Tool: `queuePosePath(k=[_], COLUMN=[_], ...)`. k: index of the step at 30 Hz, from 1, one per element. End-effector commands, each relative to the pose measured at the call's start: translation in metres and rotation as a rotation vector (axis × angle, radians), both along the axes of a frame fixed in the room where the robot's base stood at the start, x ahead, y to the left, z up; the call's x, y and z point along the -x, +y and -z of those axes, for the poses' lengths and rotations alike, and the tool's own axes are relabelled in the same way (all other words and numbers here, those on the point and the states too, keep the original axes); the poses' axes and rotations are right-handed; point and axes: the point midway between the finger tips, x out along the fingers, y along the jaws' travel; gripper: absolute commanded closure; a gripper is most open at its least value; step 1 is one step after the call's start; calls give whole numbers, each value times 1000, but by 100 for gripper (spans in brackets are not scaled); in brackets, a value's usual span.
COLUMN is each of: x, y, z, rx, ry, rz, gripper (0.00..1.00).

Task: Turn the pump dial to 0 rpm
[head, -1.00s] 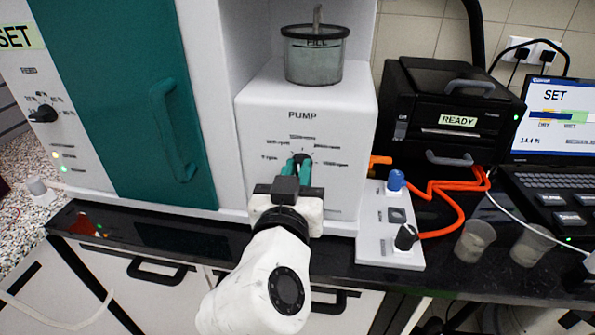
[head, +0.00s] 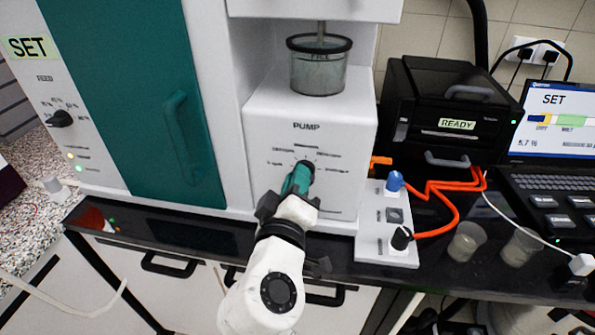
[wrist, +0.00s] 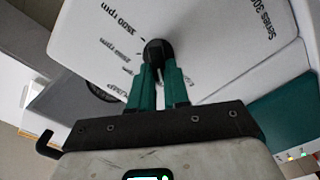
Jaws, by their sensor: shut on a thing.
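The pump (head: 345,145) is a white box labelled PUMP in the middle of the head view. Its black dial (head: 305,166) sits on the front face with rpm marks around it. My gripper (head: 299,178) is in front of the pump, its teal fingers shut on the dial and hiding much of it. Where the dial points is hard to tell.
A clear container (head: 318,75) stands on top of the pump. A small white control box (head: 390,225) with blue and black knobs is to the right. A teal door (head: 130,110) is to the left. Orange hoses (head: 455,190) and beakers (head: 466,242) lie farther right on the black bench.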

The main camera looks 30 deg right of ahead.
Motion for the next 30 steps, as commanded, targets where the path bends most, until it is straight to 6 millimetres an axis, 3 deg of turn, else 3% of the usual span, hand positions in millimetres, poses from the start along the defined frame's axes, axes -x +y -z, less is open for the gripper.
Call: queuePosePath(k=[15,30], x=[-1,-2], y=[2,3], z=[2,6], rx=[363,511], ry=[264,371], rz=[-3,-5], gripper=[100,100])
